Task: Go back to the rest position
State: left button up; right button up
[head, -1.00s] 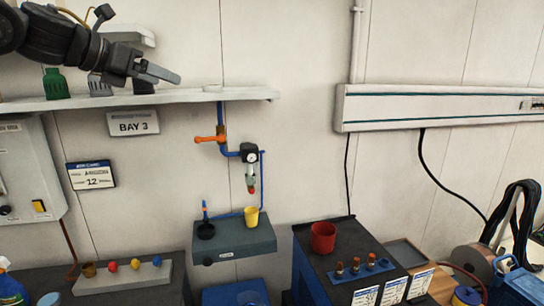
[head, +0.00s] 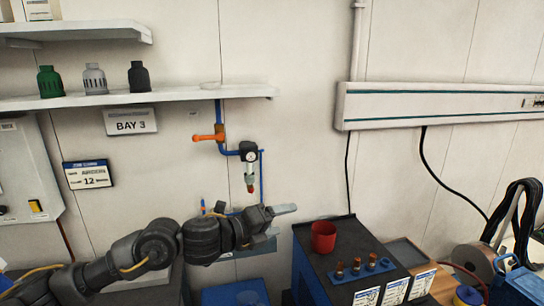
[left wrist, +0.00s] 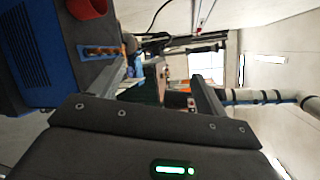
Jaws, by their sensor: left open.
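My left gripper (head: 284,210) is in the lower middle of the head view, its arm coming in from the lower left. It points right, in front of the grey wall ledge and left of the red cup (head: 323,237). In the left wrist view the two fingers of the left gripper (left wrist: 165,85) stand apart with nothing held between them. The arm hides most of the ledge and the low rack at the lower left. My right gripper is not in view.
A dark-topped blue cabinet (head: 345,262) carries the red cup and a blue holder (head: 360,273) with several copper-coloured pieces. The wall shelf (head: 190,97) holds green, grey and black bottle-shaped parts. A valve with a gauge (head: 249,157) hangs below it.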

pick_arm(q)
jog(key=s+a+f+n+t+y, duration=0.1)
jog(key=s+a+f+n+y, duration=0.45)
jog(key=f+n, duration=0.55)
jog(key=s+a+f+n+y, duration=0.3)
jog(key=s+a+f+n, duration=0.4)
jog(key=s+f+n, duration=0.35)
jog(key=s+a+f+n+g+y, duration=0.2)
jog(key=s+a+f+n+g, duration=0.4)
jog(key=s, duration=0.5)
jog(key=s+a+f+n+g+y, duration=0.1)
jog(key=s+a+f+n+y, duration=0.1)
jog(key=s+a+f+n, duration=0.55)
jog(key=s+f+m+g+b, duration=0.1)
jog(key=s+f+m+b, duration=0.15)
jog(key=f, duration=1.25)
jog(key=s+f+m+b, duration=0.1)
jog(key=s+f+b, duration=0.15)
jog(key=f, duration=1.35)
jog(key=s+a+f+g+b, duration=0.1)
jog(key=s+a+f+b, duration=0.2)
jog(key=s+f, duration=1.3)
notch_tip(320, 180, down, 3)
jog(key=shift+f+g+b, duration=0.15)
jog(key=shift+g+b, duration=0.15)
jog(key=shift+b, duration=0.05)
